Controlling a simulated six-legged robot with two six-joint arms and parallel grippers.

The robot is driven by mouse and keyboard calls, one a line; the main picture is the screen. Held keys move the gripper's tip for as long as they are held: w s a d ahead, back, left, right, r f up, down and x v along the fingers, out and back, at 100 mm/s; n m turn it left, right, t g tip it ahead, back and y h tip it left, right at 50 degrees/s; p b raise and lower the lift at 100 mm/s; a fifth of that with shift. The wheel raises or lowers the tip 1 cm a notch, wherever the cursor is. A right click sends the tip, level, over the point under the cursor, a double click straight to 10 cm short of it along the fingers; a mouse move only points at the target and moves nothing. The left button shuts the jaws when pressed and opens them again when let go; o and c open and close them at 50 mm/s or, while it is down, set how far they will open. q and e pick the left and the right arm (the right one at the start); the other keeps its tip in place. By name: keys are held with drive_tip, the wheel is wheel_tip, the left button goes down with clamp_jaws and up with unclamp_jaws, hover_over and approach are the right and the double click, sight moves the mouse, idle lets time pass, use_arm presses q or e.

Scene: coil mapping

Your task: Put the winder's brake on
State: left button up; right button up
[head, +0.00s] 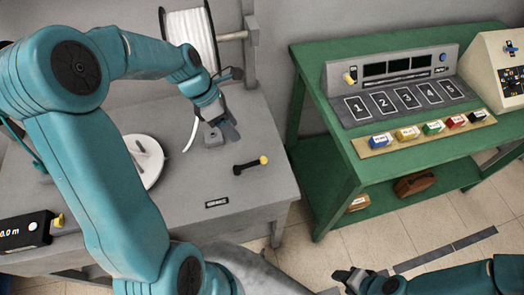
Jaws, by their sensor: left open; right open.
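A white disc (146,160), partly hidden by my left arm, lies on the bench to the left. My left gripper (223,135) is open, above the bench, behind and left of the lever and apart from it. My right gripper (345,281) is open, low at the bottom edge over the floor, far from the lever.
A white spool (190,30) stands at the back, with a curved white strand (191,138) beside my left gripper. A meter box (28,230) is at left. A green table (315,118) at right holds a numbered panel (405,97) and several coloured blocks (433,127).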

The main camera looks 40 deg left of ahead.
sight(258, 161)
use_arm(q)
drive_tip(key=x, duration=1.5)
drive_tip(key=shift+s+a+f, duration=0.1)
drive_tip(key=shift+f, duration=0.65)
drive_tip(key=shift+d+r, duration=0.1)
drive_tip(key=shift+d, duration=0.15)
clamp_jaws()
